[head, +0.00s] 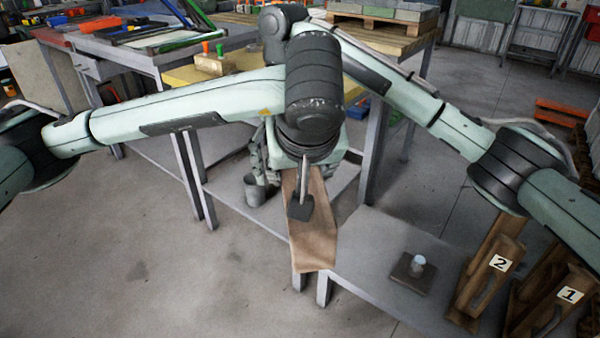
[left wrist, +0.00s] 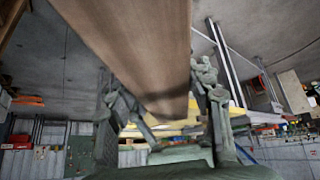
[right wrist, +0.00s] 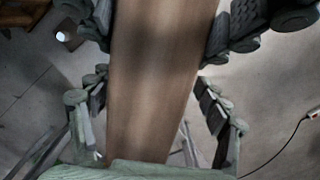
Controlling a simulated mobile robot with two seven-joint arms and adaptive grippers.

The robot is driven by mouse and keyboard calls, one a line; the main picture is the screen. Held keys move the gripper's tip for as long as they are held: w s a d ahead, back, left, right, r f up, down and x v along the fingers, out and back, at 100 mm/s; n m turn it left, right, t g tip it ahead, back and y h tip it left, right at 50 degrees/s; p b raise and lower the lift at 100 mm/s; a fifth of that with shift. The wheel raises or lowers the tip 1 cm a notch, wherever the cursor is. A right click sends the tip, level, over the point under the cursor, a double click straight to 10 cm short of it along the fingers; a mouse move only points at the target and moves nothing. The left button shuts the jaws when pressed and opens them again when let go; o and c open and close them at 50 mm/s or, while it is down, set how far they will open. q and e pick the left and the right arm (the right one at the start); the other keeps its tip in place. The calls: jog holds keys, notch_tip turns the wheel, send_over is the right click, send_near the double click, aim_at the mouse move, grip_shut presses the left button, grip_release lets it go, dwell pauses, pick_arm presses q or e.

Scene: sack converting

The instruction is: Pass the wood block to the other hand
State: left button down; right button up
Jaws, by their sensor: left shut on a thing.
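The wood block (head: 315,240) is a long, flat brown board. In the head view it slants down from beneath the wrists, in front of a grey bench. My left gripper (left wrist: 168,92) is shut on the wood block, which runs up between its fingers in the left wrist view (left wrist: 135,35). My right gripper (right wrist: 152,88) is open, with its fingers on either side of the wood block (right wrist: 155,60) and gaps showing beside it. The left gripper's dark fingers show across the top of the right wrist view. In the head view the wrists hide much of both grippers.
A grey bench (head: 375,250) carries a small dark plate (head: 412,272) with a pale cylinder. Wooden holders marked 2 (head: 488,270) and 1 (head: 552,300) stand at the right. Tool tables are behind; the left floor is clear.

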jog(key=shift+t, duration=0.5)
jog(key=r, duration=0.4)
jog(key=w+r, duration=0.1)
jog(key=r, duration=0.1)
jog(key=shift+a, duration=0.2)
jog(key=w+d+m+t+y, duration=0.1)
jog(key=w+d+t, duration=0.3)
jog(key=w+d, duration=0.7)
notch_tip(320, 180, down, 20)
jog(key=s+a+n+y, duration=0.1)
jog(key=s+a+y, duration=0.1)
jog(key=s, duration=0.1)
jog(key=s+d+f, duration=0.5)
jog(key=s+f, duration=0.4)
jog(key=f, duration=0.4)
jog(key=s+d+f+h, duration=0.1)
jog(key=s+d+f, duration=0.3)
jog(key=s+d, duration=0.2)
jog(key=s+d+f+h, duration=0.1)
jog(key=s+d+f, duration=0.2)
jog(key=s+d, duration=0.3)
jog(key=s+d+f+g+h, duration=0.1)
jog(key=s+d+f, duration=0.3)
jog(key=s, duration=0.7)
jog(key=shift+s+d+f+m+h, duration=0.35)
jog(key=shift+d+h, duration=0.25)
jog(key=shift+d, duration=0.35)
